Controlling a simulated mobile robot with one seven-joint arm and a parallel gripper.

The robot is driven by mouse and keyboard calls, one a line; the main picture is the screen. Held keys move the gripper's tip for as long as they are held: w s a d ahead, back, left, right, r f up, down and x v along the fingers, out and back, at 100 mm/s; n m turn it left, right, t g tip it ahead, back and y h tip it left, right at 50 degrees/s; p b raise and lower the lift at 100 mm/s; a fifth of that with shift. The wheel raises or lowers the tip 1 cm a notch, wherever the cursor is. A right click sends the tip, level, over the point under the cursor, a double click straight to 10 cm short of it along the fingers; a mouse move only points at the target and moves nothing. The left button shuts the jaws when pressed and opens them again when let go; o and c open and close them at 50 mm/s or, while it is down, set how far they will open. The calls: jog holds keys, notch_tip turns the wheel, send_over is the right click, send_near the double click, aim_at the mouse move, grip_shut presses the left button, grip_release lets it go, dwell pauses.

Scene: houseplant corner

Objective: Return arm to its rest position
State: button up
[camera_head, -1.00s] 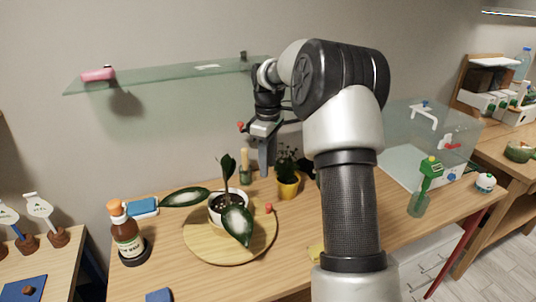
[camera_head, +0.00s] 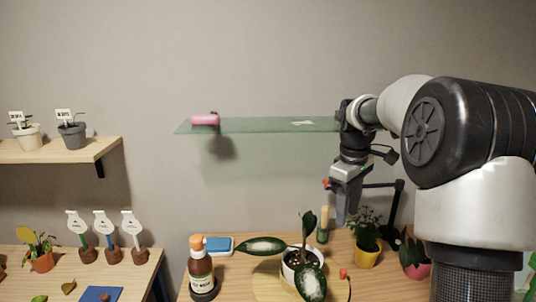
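My arm comes in from the right edge in the head view. My gripper (camera_head: 342,210) hangs down near the middle right, above the back of the wooden table (camera_head: 385,287). It is seen side-on, so the gap between its fingers is hidden. Nothing shows hanging from it.
A glass shelf (camera_head: 260,126) with a pink object (camera_head: 205,119) is on the wall behind. A brown bottle (camera_head: 201,270), a blue sponge-like block (camera_head: 219,246), a yellow pot (camera_head: 367,255) and a pink pot (camera_head: 417,270) stand on the table. A wooden shelf (camera_head: 60,150) holds two potted plants at left.

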jog(key=s+a+r+m+t, duration=0.1)
jog(key=s+a+r+m, duration=0.1)
jog(key=s+a+r, duration=0.35)
jog(key=s+a+r+m+t+p, duration=0.1)
jog(key=s+a+m+t, duration=0.1)
jog(key=s, duration=0.9)
jog(key=s+a+r+m+t+p, duration=0.1)
jog(key=s+m, duration=0.3)
jog(key=s, duration=0.8)
jog(key=shift+s+a+r+t+p, duration=0.2)
jog(key=shift+a+r+t+p, duration=0.05)
jog(key=shift+a+t+p, duration=0.3)
jog(key=shift+c, duration=0.2)
